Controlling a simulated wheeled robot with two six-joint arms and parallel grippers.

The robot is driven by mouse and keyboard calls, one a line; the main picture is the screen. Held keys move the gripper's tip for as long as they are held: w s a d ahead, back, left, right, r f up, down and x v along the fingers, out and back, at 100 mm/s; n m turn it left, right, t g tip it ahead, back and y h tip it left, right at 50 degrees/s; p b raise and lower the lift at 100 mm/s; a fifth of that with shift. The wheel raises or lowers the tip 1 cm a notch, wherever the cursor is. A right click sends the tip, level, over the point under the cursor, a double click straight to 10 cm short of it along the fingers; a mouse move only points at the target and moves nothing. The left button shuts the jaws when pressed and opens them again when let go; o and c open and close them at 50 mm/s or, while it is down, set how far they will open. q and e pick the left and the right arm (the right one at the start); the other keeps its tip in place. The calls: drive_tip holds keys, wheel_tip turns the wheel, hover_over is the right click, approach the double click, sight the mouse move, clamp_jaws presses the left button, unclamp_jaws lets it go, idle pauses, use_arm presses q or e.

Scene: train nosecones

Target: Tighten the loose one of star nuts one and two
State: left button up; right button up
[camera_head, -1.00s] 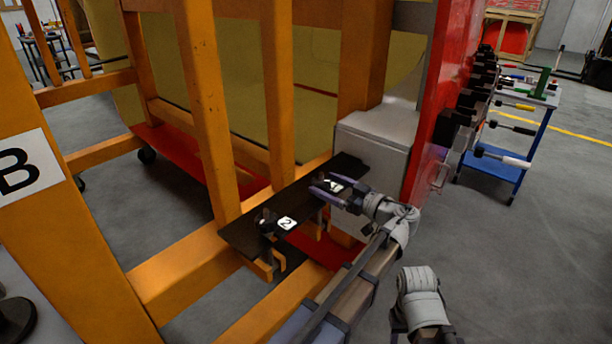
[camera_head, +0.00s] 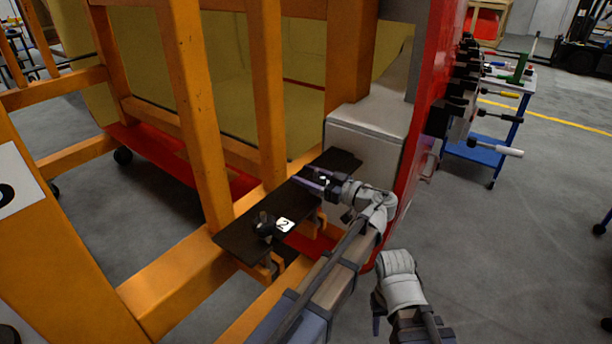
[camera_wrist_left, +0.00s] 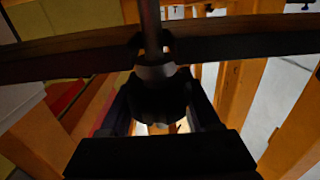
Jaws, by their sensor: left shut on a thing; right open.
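A black plate (camera_head: 237,241) lies across the orange frame. Star nut two (camera_head: 263,226), a dark knob beside a white tag marked 2 (camera_head: 285,225), stands free at its near end. My left gripper (camera_head: 318,181) is over the plate's far end, at star nut one. It is shut on that nut, seen dark between the fingers in the left wrist view (camera_wrist_left: 158,92), with a rod above it. The nut is mostly hidden in the head view. My right arm is low in the head view; a dark part of its gripper (camera_head: 379,314) shows, open and away from the plate.
Orange posts (camera_head: 190,110) rise behind the plate. A grey box (camera_head: 367,145) and a red panel (camera_head: 433,90) close off the far right. A blue tool cart (camera_head: 483,152) stands beyond.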

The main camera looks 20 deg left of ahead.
use_arm(q)
drive_tip(key=c, duration=0.8)
drive_tip(key=shift+o, duration=0.2)
drive_tip(key=shift+m+t, duration=0.3)
drive_tip(key=shift+t, duration=0.1)
drive_tip(key=m+t+h, duration=0.1)
drive_tip(key=m+t, duration=0.1)
drive_tip(key=shift+t+h, duration=0.4)
drive_tip(key=m+t+h, duration=0.2)
drive_tip(key=t, duration=0.1)
drive_tip(key=w+m+t+h, duration=0.1)
drive_tip(key=shift+d+m+h, duration=0.3)
drive_tip(key=shift+d, duration=0.05)
drive_tip(key=shift+w+d+m+t+h, duration=0.15)
drive_tip(key=shift+d+m+t+h, duration=0.1)
drive_tip(key=shift+m+t+h, duration=0.85)
drive_tip(key=shift+w+d+m+t+h, duration=0.3)
drive_tip(key=shift+m+h, duration=0.55)
drive_tip(key=shift+h, duration=0.7)
drive_tip(key=shift+w+d+m+t+h, duration=0.1)
drive_tip(key=shift+d+m+t+h, duration=0.1)
drive_tip(key=shift+m+t+h, duration=0.95)
drive_tip(key=shift+g+h, duration=0.35)
drive_tip(key=shift+h, duration=0.05)
drive_tip(key=o, duration=1.4)
drive_tip(key=shift+s+d, duration=0.1)
drive_tip(key=shift+s, duration=0.1)
